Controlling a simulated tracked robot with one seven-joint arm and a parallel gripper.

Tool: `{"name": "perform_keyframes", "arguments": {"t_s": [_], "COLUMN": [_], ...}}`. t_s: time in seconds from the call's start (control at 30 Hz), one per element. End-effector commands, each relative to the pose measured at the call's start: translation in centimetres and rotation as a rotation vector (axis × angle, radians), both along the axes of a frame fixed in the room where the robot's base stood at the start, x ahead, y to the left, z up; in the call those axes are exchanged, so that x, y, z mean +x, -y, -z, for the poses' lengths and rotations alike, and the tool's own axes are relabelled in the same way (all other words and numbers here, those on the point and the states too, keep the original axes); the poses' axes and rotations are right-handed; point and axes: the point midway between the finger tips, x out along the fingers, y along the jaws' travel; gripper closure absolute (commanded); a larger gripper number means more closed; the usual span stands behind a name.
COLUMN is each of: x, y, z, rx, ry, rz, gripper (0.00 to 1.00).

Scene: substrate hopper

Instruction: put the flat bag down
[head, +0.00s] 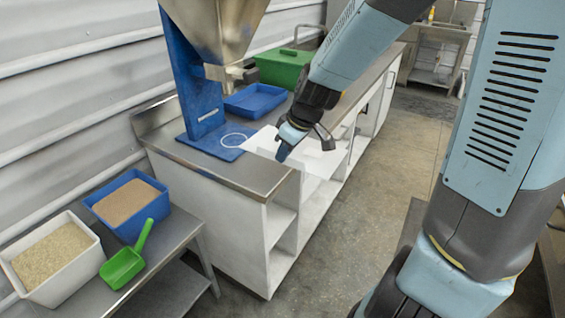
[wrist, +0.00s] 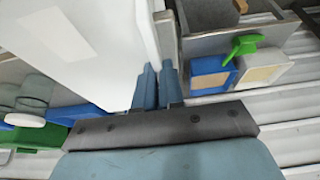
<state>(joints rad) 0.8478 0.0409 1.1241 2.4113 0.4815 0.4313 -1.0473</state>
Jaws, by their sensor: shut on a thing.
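The flat bag (head: 318,160) is a pale, see-through white sheet at the counter's front edge in the head view. It extends past that edge, in front of the open shelves. My gripper (head: 283,152) is shut on it, fingers pointing down. In the wrist view the bag (wrist: 105,45) fills the upper left as a broad white sheet with a paler patch, and its end meets my blue fingers (wrist: 158,88). The exact grip is hard to make out. I cannot tell whether the bag touches the counter.
A steel hopper (head: 215,25) on a blue stand is left of my gripper; a white ring (head: 234,140) lies at its base. A blue tray (head: 255,102) and green crate (head: 280,68) stand behind. A lower bench holds a blue bin (head: 127,202), white bin (head: 55,258) and green scoop (head: 124,264).

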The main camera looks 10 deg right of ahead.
Motion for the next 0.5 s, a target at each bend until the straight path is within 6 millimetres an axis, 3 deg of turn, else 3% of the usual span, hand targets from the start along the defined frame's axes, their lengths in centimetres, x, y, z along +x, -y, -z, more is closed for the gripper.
{"name": "perform_keyframes", "arguments": {"t_s": [0.5], "x": [5.1], "y": [0.3], "z": [2.3], "rx": [0.003], "ry": [-0.002], "rz": [-0.003], "gripper": [1.0]}}
